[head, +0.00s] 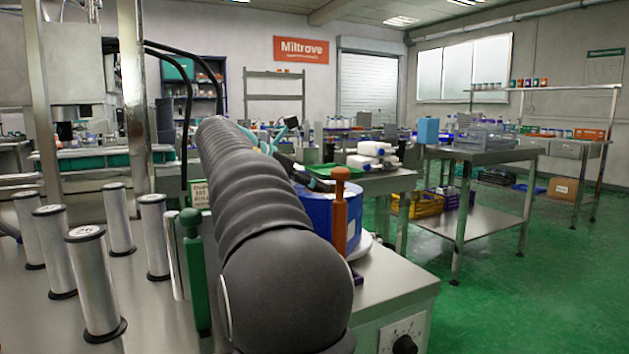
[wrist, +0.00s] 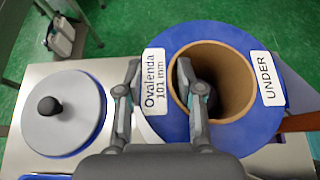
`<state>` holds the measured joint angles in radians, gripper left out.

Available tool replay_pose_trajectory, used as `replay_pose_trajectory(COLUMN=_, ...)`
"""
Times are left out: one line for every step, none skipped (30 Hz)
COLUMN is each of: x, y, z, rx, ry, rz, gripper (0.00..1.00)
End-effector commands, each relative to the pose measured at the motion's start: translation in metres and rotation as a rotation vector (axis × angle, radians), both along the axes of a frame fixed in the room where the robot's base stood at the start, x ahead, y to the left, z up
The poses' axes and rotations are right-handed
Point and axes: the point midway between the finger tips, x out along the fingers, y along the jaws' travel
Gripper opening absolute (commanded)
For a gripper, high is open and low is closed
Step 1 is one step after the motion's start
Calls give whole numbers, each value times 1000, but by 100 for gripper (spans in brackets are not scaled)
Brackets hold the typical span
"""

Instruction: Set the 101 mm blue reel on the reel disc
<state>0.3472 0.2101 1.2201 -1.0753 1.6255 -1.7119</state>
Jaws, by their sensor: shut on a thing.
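The blue reel (wrist: 208,35) has a brown cardboard core and white labels reading "Ovalenda 101 mm" and "UNDER". My gripper (wrist: 158,68) is shut on its left wall, one finger inside the core and the other outside. In the head view the blue reel (head: 318,208) shows partly behind my arm, which hides the gripper. A white disc (head: 362,247) shows under the reel's right side; its edge also shows left of the reel in the wrist view (wrist: 145,127). I cannot tell whether the reel touches it.
A grey round plate with a black knob (wrist: 70,110) lies left of the reel, with blue beneath it. An orange post (head: 341,215) stands close by the reel, and a green post (head: 194,270) stands left of my arm. Several metal spools (head: 93,285) stand at left.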

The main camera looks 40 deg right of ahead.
Motion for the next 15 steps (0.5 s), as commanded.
replay_pose_trajectory(x=-1, y=0, z=3, rx=-4, ry=-2, rz=0, gripper=0)
replay_pose_trajectory(x=-1, y=0, z=3, rx=-4, ry=-2, rz=0, gripper=0)
replay_pose_trajectory(x=-1, y=0, z=3, rx=-4, ry=-2, rz=-1, gripper=0)
replay_pose_trajectory(x=-1, y=0, z=3, rx=-4, ry=-2, rz=-1, gripper=0)
replay_pose_trajectory(x=-1, y=0, z=3, rx=-4, ry=-1, rz=0, gripper=0)
replay_pose_trajectory(x=-1, y=0, z=2, rx=-4, ry=-1, rz=0, gripper=0)
replay_pose_trajectory(x=-1, y=0, z=2, rx=-4, ry=-1, rz=0, gripper=0)
replay_pose_trajectory(x=-1, y=0, z=1, rx=-4, ry=-1, rz=0, gripper=0)
replay_pose_trajectory(x=0, y=0, z=-2, rx=0, ry=0, rz=0, gripper=42)
replay_pose_trajectory(x=0, y=0, z=-2, rx=0, ry=0, rz=0, gripper=49)
replay_pose_trajectory(x=0, y=0, z=-2, rx=0, ry=0, rz=0, gripper=56)
replay_pose_trajectory(x=0, y=0, z=-2, rx=0, ry=0, rz=0, gripper=62)
replay_pose_trajectory(x=0, y=0, z=-2, rx=0, ry=0, rz=0, gripper=62)
replay_pose_trajectory(x=0, y=0, z=-2, rx=0, ry=0, rz=0, gripper=62)
replay_pose_trajectory(x=0, y=0, z=-2, rx=0, ry=0, rz=0, gripper=62)
